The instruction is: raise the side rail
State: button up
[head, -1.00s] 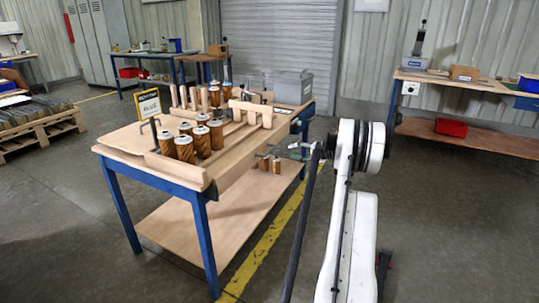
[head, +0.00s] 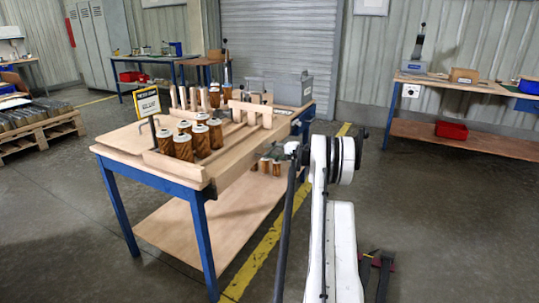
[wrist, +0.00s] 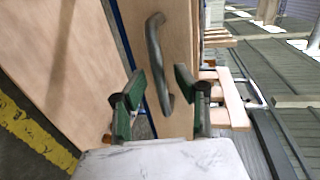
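The side rail (head: 240,163) is a long pale wooden board along the right-hand edge of the workbench. In the wrist view, a board that appears to be this rail (wrist: 180,30) carries a curved grey bar handle (wrist: 154,50). My gripper (wrist: 158,76) is open, with its green fingers on either side of the handle's lower end in the picture and visible gaps beside it. I cannot tell whether a finger touches the handle. In the head view my gripper (head: 291,149) is small and partly hidden by my arm, close to the rail's far part.
Several brown cartridges with white tops (head: 183,147) stand on the workbench (head: 120,140), beside wooden racks and a grey bin (head: 293,88). Small cartridges (head: 270,166) show beneath the rail. A bench with a red bin (head: 451,130) stands at right.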

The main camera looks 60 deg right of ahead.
jog(key=shift+w, duration=0.3)
grip_shut()
dwell(0.3)
